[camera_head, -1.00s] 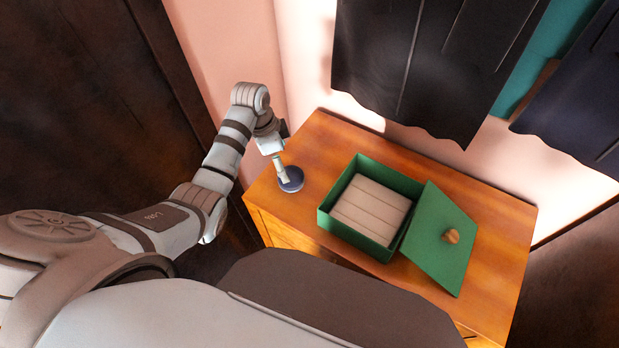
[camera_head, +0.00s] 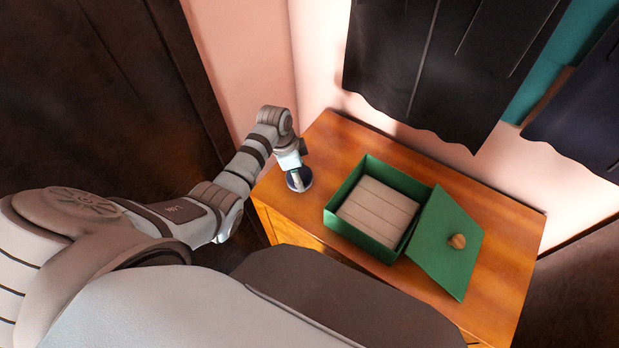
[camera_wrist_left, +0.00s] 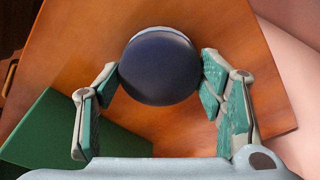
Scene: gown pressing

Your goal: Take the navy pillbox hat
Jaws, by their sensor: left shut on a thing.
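The navy pillbox hat (camera_head: 306,182) is at the left end of the wooden cabinet top, small and partly hidden by my left gripper (camera_head: 297,174). In the left wrist view the hat (camera_wrist_left: 160,68) shows as a round dark navy disc with a pale grey rim at its far side. My left gripper (camera_wrist_left: 160,76) is shut on the hat, one finger at each side. I cannot tell whether the hat still touches the wood. My right gripper is out of view.
An open green box (camera_head: 337,213) with a pale ribbed filling stands mid-cabinet (camera_head: 500,215). Its green lid (camera_head: 440,262), with a round knob (camera_head: 457,241), leans against its right side. Dark garments (camera_head: 440,70) hang behind. The cabinet's right end is clear.

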